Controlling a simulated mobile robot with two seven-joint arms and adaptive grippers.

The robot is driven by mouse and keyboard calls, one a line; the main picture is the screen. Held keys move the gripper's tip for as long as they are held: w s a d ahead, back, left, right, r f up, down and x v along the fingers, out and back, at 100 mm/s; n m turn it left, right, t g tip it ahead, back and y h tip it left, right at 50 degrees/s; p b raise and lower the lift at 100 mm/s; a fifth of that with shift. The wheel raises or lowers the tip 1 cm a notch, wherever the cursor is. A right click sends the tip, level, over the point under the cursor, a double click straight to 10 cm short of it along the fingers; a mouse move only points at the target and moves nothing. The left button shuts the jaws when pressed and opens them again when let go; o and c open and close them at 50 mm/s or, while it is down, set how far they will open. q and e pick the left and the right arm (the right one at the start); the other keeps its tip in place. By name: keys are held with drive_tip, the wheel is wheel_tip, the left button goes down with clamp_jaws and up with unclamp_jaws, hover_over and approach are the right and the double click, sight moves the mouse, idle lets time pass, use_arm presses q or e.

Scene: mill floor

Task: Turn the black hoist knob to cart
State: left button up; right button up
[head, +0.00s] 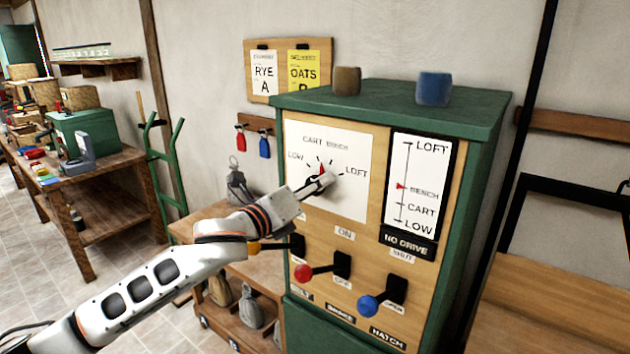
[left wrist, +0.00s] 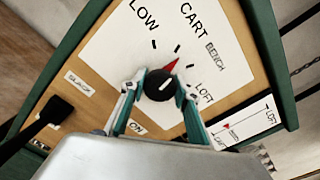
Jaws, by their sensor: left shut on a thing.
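The black hoist knob (left wrist: 158,86) sits on a white dial plate (head: 350,150) marked LOW, CART, BENCH and LOFT. In the left wrist view its red pointer (left wrist: 171,66) points between the CART and BENCH ticks, seemingly nearer CART. My left gripper (head: 325,179) is shut on the knob, one finger on either side. In the head view the fingers hide most of the knob. The level gauge (head: 417,185) to the right has its red marker at BENCH. My right gripper is not in view.
Below the dial are a red-knobbed lever (head: 304,273) and a blue-knobbed lever (head: 369,305). Two small blocks, brown (head: 347,80) and blue (head: 434,88), sit on the green cabinet top (head: 395,105). A green sack truck (head: 160,160) and workbench (head: 105,170) stand left.

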use_arm(q)
drive_tip(key=shift+n, duration=1.1)
drive_tip(key=o, duration=1.1)
drive_tip(key=shift+s+a, duration=0.1)
drive_tip(key=v, duration=1.1)
drive_tip(key=shift+s+a, duration=0.2)
drive_tip(key=shift+s, duration=0.15)
